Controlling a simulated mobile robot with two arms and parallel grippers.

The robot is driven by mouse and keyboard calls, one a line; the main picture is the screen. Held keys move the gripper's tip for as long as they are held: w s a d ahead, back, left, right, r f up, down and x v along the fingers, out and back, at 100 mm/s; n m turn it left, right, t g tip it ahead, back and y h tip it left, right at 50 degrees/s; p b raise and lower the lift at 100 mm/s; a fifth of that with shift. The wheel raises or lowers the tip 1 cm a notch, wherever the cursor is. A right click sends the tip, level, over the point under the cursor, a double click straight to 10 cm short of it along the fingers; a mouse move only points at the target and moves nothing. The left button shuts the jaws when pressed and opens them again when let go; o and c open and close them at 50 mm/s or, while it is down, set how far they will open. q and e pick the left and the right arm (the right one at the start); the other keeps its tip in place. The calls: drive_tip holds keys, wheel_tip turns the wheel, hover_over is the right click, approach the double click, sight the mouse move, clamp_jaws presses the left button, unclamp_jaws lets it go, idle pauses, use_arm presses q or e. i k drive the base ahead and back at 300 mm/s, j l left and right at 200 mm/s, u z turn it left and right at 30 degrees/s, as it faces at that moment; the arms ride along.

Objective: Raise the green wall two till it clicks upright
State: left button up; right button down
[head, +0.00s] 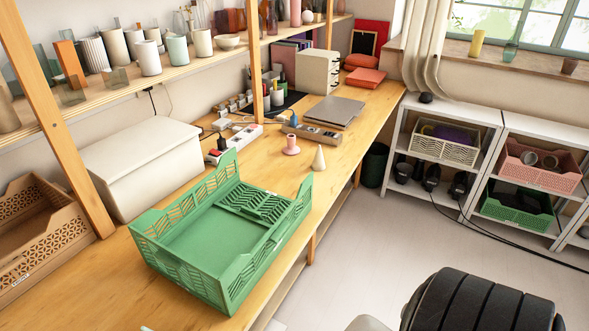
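A green folding crate (228,298) stands on the wooden workbench, its near edge close to the bench front. The far end wall, a lattice panel (255,205), lies folded inward over the crate floor. I cannot read any number on the walls, so I cannot tell which is wall two. Otherwise the crate looks empty. Neither of my grippers shows in the head view.
A white lidded box (143,165) and a brown crate (42,232) stand behind and left. Beyond the folded wall are a pink spool-like piece (291,145), a pale cone (319,158) and power strips (232,141). A wooden post (62,125) rises behind.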

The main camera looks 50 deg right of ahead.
sight(252, 212)
drive_tip(key=z, duration=1.2)
drive_tip(key=l, duration=0.4)
drive_tip(key=i+l, duration=0.15)
drive_tip(key=l, duration=0.25)
